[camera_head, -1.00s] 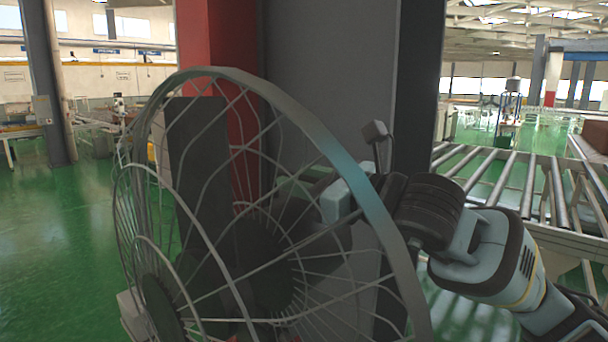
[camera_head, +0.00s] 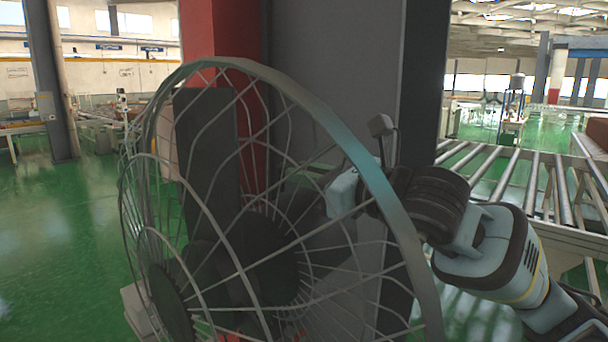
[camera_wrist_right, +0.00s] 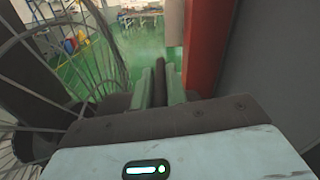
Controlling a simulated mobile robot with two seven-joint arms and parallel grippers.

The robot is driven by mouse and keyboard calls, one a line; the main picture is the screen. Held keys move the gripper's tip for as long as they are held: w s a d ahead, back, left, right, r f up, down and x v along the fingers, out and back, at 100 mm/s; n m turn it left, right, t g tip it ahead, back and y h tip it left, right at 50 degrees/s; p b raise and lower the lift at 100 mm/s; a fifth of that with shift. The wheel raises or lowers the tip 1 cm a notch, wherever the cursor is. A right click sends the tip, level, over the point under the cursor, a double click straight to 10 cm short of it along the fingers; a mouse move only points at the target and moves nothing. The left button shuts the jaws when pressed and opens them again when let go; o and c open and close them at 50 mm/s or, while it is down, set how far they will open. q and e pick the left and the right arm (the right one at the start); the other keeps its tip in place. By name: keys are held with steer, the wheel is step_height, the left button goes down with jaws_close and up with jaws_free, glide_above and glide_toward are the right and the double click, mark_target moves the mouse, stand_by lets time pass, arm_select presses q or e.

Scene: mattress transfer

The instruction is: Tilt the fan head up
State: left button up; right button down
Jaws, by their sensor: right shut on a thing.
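The fan head (camera_head: 268,248) is a large round wire cage with a grey rim and a dark hub. It fills the middle of the head view, facing lower left. My right gripper (camera_head: 343,192) is behind the rim's right side, partly hidden by the cage wires. In the right wrist view, its two pale fingers (camera_wrist_right: 160,85) are shut on a dark narrow bar (camera_wrist_right: 159,82) between them. Which part of the fan the bar belongs to cannot be told. The cage (camera_wrist_right: 65,75) is left of the fingers. My left gripper is not in view.
A red and grey pillar (camera_head: 335,70) stands close behind the fan. A roller conveyor (camera_head: 520,185) is at the right, beyond my right arm. Green floor (camera_head: 60,240) is open at the left.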

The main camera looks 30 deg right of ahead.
steer(key=d+f, duration=0.1)
steer(key=w+d+f+m+b, duration=0.1)
steer(key=d+m+b, duration=0.1)
steer(key=d, duration=0.1)
steer(key=shift+w+f, duration=0.4)
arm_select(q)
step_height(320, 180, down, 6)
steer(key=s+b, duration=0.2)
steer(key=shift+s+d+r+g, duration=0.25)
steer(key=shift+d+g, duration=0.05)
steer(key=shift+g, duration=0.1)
arm_select(e)
steer(key=d, duration=0.1)
steer(key=d+f+m, duration=0.1)
steer(key=d+m, duration=0.1)
steer(key=shift+w+d+f, duration=0.2)
steer(key=shift+w+f, duration=0.1)
steer(key=shift+w, duration=0.1)
steer(key=c, duration=1.5)
jaws_free()
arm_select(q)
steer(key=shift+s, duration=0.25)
arm_select(e)
steer(key=shift+o, duration=0.2)
